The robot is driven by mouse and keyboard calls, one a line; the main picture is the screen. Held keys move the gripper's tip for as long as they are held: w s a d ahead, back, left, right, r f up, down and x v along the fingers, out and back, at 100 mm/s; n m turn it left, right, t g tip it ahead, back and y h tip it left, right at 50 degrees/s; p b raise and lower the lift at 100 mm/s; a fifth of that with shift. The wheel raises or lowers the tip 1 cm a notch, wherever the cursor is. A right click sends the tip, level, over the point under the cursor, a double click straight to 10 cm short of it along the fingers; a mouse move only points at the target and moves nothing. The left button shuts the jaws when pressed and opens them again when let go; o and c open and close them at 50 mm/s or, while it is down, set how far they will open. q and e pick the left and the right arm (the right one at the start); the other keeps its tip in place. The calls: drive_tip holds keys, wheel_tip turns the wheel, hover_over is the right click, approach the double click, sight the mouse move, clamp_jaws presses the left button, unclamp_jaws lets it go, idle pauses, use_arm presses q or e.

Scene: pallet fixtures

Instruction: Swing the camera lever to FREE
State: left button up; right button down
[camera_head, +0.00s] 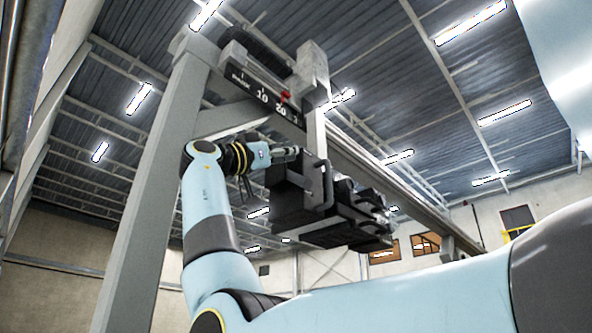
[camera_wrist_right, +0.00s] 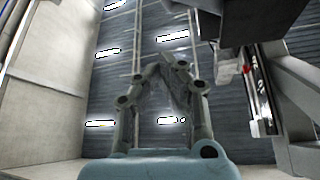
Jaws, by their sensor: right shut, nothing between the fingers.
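The camera (camera_head: 345,215) is a black, blocky unit hanging under an overhead beam in the head view. No part of it is clearly readable as the lever, and no FREE mark can be read. My right gripper (camera_head: 290,152) is shut and empty at the upper left side of the camera, close to it; whether it touches cannot be told. In the right wrist view my gripper's fingers (camera_wrist_right: 178,70) come together against the ceiling. A dark block (camera_wrist_right: 245,18), probably part of the camera, is at upper right there. My left gripper is out of view.
A dark scale plate (camera_head: 265,97) with numbers and a red pointer (camera_head: 284,96) sits above the gripper. A grey post (camera_head: 160,190) stands left of my arm. A long beam (camera_head: 400,195) runs back to the right. Open air lies below the camera.

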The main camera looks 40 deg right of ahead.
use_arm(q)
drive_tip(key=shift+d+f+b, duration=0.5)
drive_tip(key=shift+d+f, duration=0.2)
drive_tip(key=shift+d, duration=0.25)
use_arm(e)
drive_tip(key=v, duration=0.2)
drive_tip(key=w+v, duration=0.1)
drive_tip(key=v, duration=0.2)
drive_tip(key=shift+a, duration=0.15)
drive_tip(key=shift+a, duration=0.1)
drive_tip(key=shift+w+f, duration=0.1)
